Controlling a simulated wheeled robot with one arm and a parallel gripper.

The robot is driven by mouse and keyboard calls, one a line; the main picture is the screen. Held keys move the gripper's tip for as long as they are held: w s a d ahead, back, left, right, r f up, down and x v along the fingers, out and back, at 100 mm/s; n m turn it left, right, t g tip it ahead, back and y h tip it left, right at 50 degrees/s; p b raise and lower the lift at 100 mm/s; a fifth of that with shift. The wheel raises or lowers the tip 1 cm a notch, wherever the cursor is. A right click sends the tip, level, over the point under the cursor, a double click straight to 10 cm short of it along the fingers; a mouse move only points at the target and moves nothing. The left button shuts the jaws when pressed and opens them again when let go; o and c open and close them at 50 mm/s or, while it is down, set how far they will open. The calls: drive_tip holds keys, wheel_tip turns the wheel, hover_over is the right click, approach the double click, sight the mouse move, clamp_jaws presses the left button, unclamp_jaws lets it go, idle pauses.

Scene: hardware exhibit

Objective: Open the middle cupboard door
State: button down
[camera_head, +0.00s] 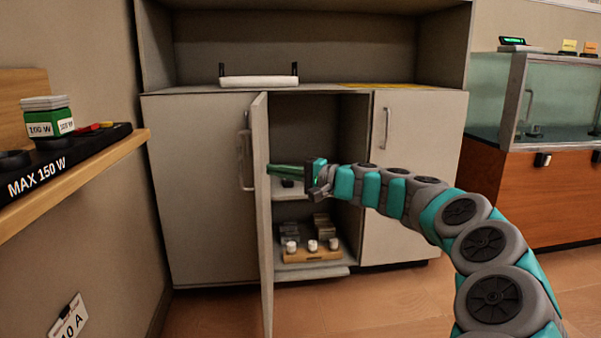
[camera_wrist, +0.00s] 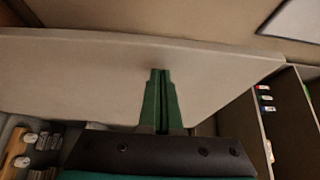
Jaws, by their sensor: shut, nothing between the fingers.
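The middle cupboard door (camera_head: 263,225) stands swung out toward me, seen nearly edge-on in the head view. Behind it the middle compartment is open, with shelves showing. My gripper (camera_head: 271,169) reaches in from the right, on the inner side of this door, its fingertips at or very near the inner face. In the wrist view my gripper (camera_wrist: 161,72) has its green fingers together and empty, pointing at the pale door panel (camera_wrist: 90,75). I cannot tell whether they touch it. A handle (camera_head: 243,160) shows just left of the door; which door bears it is unclear.
The left door (camera_head: 200,190) and right door (camera_head: 412,180) are closed. A wooden block with white knobs (camera_head: 312,252) sits low in the middle compartment. A wall shelf (camera_head: 80,180) juts out at left. A glass tank (camera_head: 560,95) on a wooden stand is at right. Floor in front is clear.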

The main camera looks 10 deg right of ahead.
drive_tip(key=shift+a, duration=0.65)
